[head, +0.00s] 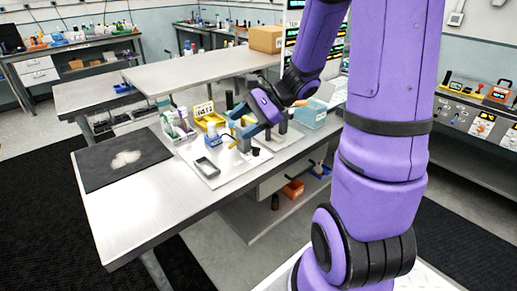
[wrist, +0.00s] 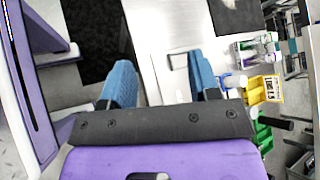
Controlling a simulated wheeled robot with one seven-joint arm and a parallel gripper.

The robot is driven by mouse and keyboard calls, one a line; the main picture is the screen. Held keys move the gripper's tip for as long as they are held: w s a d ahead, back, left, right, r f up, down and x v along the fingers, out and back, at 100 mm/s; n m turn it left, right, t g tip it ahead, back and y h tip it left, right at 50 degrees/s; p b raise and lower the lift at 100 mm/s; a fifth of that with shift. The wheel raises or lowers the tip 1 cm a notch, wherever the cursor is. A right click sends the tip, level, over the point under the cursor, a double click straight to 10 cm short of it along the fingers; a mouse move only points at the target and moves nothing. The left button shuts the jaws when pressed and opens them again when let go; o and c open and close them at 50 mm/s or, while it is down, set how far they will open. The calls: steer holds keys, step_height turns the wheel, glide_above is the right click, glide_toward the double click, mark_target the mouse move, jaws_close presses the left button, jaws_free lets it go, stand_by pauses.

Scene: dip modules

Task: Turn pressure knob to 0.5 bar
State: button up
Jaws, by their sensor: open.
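I cannot pick out the pressure knob for certain in either view. A grey control panel (head: 468,122) with small dials and coloured controls stands at the right edge of the head view, too small to read. My gripper (head: 238,130) is above the metal workbench (head: 137,209), over the small items on a white board (head: 222,173). In the wrist view its two blue fingers stand wide apart with nothing between them (wrist: 160,68). A dark rectangular frame (head: 207,168) lies on the board, left of and below the gripper.
A yellow bin (head: 205,118) and bottles stand behind the gripper. A black mat (head: 97,173) with a pale patch lies at the bench's left. A light blue container (head: 311,115) stands at right. My purple arm hides part of the right side. The bench's front left is clear.

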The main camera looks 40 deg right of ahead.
steer(key=w+d+f+m+t, duration=0.4)
steer(key=d+f+m+t, duration=0.1)
steer(key=d+f+m, duration=0.35)
steer(key=m+t+h, duration=0.3)
steer(key=m+h, duration=0.2)
steer(key=m, duration=0.2)
glide_toward(260, 148)
steer(key=x, duration=1)
steer(key=shift+w+f, duration=0.1)
steer(key=shift+w, duration=0.25)
steer(key=shift+a, duration=0.1)
steer(key=shift+n, duration=0.25)
steer(key=c, duration=0.9)
